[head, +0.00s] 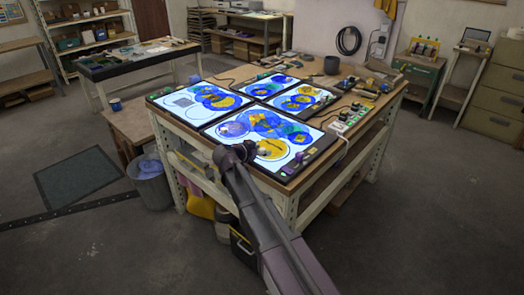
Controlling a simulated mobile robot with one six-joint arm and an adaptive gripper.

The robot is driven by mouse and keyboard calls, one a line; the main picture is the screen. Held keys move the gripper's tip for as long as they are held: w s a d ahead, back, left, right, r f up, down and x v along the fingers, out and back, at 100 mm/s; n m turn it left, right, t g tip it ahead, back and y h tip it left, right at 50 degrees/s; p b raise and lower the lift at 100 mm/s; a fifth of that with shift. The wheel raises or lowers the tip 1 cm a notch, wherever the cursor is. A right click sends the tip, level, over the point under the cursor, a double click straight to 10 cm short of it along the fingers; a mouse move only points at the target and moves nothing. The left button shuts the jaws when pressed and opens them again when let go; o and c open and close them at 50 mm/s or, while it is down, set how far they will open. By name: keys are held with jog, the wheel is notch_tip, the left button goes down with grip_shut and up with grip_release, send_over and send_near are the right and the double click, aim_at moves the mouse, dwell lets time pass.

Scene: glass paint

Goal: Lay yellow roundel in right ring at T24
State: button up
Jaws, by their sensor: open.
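Several lit white panels lie on a wooden workbench, with blue, yellow and violet glass discs on them. On the front panel (213,138), a yellow disc (278,151) lies at the right within a thin dark round outline. A pale violet disc (231,130) lies at its left, with overlapping blue discs between. My arm reaches in from the bottom, and my gripper (262,153) is small and dark, low over or beside the yellow disc's left part. It is open; contact cannot be told. The T24 label is too small to read, so I cannot tell which panel it marks.
The workbench (288,182) has small tools and knobs along the front panel's right edge and clutter at the back right. A grey bin (150,184) stands on the floor at left. A side table (135,60) and shelves stand behind.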

jog(key=shift+r, duration=0.15)
jog(key=shift+s+a+r, duration=0.1)
jog(key=shift+s+r, duration=0.05)
jog(key=p+v, duration=0.4)
jog(key=v, duration=0.7)
jog(key=shift+s+a+p, duration=0.15)
jog(key=shift+p, duration=0.25)
jog(key=shift+r, duration=0.1)
dwell(0.9)
